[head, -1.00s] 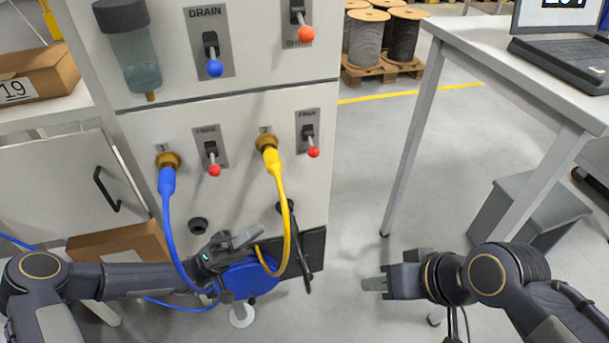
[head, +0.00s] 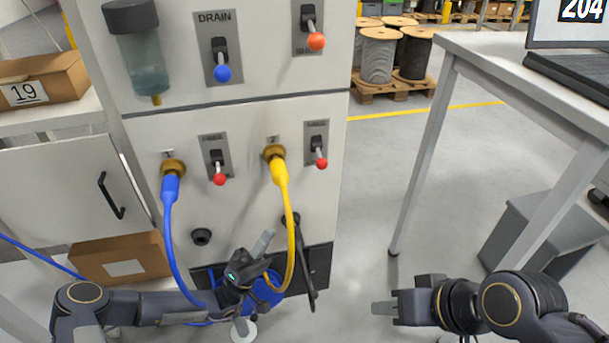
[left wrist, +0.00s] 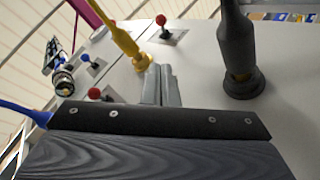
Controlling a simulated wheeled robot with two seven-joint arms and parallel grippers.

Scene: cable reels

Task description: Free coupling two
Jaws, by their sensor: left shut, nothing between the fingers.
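A yellow hose connector (head: 279,170) sits in a brass coupling (head: 273,151) on the white cabinet; it also shows in the left wrist view (left wrist: 128,42). A blue hose connector (head: 170,188) sits in a brass coupling (head: 173,166) to its left. A red-knobbed lever (head: 320,160) is right of the yellow coupling, another (head: 218,177) between the two couplings. My left gripper (head: 265,241) is shut and empty below the yellow connector, beside its hose, fingers pointing up toward the panel. My right gripper (head: 383,308) is low and right, away from the cabinet; its jaw opening is unclear.
A black hose (head: 303,255) hangs just right of my left gripper; its dark connector (left wrist: 239,48) shows in the left wrist view. A blue reel (head: 262,298) is partly hidden behind that gripper. A table (head: 480,45) stands right; floor between it and the cabinet is clear.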

